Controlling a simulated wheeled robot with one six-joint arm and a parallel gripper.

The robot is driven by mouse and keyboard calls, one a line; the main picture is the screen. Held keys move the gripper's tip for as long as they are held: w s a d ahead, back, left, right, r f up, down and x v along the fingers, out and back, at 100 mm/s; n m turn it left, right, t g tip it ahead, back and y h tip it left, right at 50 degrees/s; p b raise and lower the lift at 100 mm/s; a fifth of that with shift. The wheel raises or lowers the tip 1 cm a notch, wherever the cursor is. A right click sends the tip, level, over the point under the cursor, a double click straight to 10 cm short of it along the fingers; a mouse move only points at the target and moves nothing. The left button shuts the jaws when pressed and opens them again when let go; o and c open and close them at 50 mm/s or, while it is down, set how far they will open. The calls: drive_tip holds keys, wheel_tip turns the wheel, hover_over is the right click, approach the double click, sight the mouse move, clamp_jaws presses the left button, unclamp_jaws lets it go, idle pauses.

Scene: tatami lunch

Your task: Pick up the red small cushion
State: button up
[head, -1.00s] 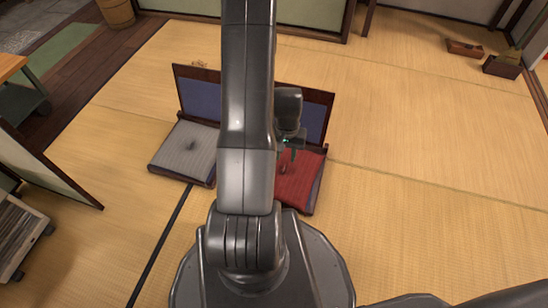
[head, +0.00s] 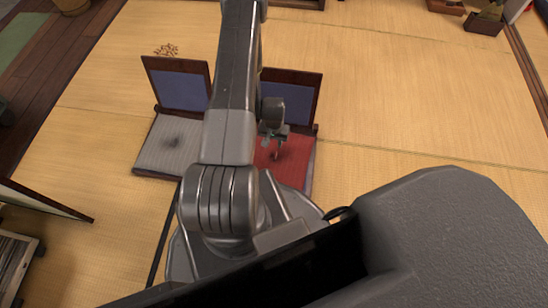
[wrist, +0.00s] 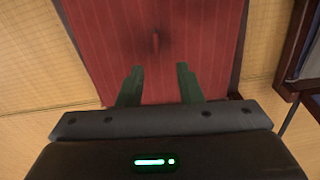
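The red small cushion (head: 290,160) lies on the seat of the right-hand low floor chair in the head view, partly hidden behind my arm. In the wrist view the red cushion (wrist: 185,50) fills the upper middle, with faint stripes and a dark tuft near its centre. My gripper (wrist: 160,72) is open, its two green fingers apart over the cushion with nothing between them. In the head view my gripper (head: 275,148) hangs over the cushion. I cannot tell whether the fingertips touch it.
A second floor chair with a grey cushion (head: 168,146) stands to the left. Both chairs have upright dark wooden backs with blue panels, such as the right backrest (head: 300,98). Open tatami (head: 410,110) lies to the right. A wooden box (head: 484,24) stands far right.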

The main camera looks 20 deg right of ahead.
drive_tip(key=b, duration=0.1)
hover_over(275, 155)
drive_tip(key=f, duration=0.4)
drive_tip(key=shift+w+a+f, duration=0.15)
drive_tip(key=shift+a+f, duration=0.05)
drive_tip(key=shift+f, duration=0.15)
drive_tip(key=f+b, duration=0.1)
drive_tip(key=f, duration=0.1)
drive_tip(key=f+b, duration=0.1)
drive_tip(key=f, duration=0.2)
drive_tip(key=shift+s+d+f, duration=0.1)
drive_tip(key=shift+s+d, duration=0.1)
clamp_jaws()
